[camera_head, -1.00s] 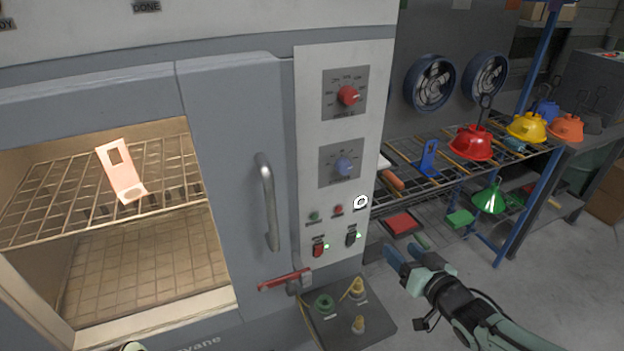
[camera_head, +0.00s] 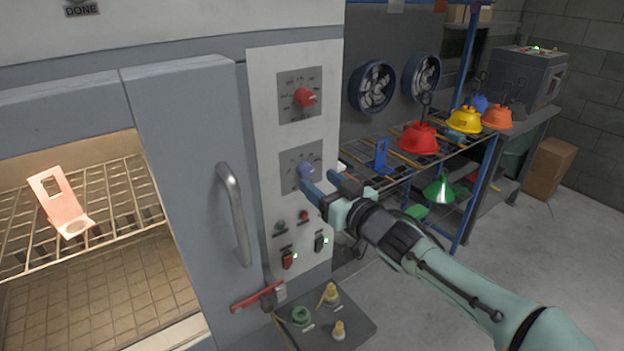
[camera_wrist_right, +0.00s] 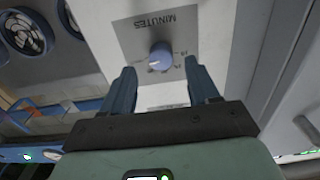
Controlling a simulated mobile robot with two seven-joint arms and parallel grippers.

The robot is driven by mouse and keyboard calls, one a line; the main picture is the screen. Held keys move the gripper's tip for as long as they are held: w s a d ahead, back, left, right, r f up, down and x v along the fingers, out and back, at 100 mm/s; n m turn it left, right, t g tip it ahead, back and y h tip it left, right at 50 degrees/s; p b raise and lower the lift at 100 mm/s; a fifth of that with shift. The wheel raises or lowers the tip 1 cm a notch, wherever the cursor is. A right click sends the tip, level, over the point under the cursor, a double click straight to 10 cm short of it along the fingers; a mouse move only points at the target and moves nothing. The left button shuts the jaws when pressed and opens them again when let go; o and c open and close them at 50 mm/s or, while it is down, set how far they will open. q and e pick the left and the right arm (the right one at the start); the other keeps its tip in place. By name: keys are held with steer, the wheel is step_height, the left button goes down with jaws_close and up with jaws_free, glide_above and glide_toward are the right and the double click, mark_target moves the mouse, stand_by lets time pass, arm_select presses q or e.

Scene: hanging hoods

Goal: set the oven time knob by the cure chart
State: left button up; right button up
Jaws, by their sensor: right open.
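The time knob is the blue one (camera_head: 305,171) on the oven's white control panel (camera_head: 262,80), below a red knob (camera_head: 305,96). In the right wrist view the blue knob (camera_wrist_right: 160,57) sits on a grey plate marked MINUTES (camera_wrist_right: 150,30), shown upside down. My right gripper (camera_head: 328,182) is open and empty, close to the panel just below and right of the blue knob. In the right wrist view its two fingers (camera_wrist_right: 163,82) point toward the knob, one to each side, and I see no contact. The cure chart is not recognisable in view. My left gripper is not in view.
The oven door handle (camera_head: 235,213) stands out left of the panel. Switches (camera_head: 288,259) and a small shelf with fittings (camera_head: 345,308) lie below. A rack with coloured hoods (camera_head: 418,138) stands at the right. A pink bracket (camera_head: 60,207) sits on the oven rack.

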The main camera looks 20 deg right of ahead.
mark_target(308, 174)
steer(key=shift+x, duration=1.9)
steer(key=shift+s, duration=0.1)
steer(key=c, duration=1)
steer(key=shift+c, duration=0.2)
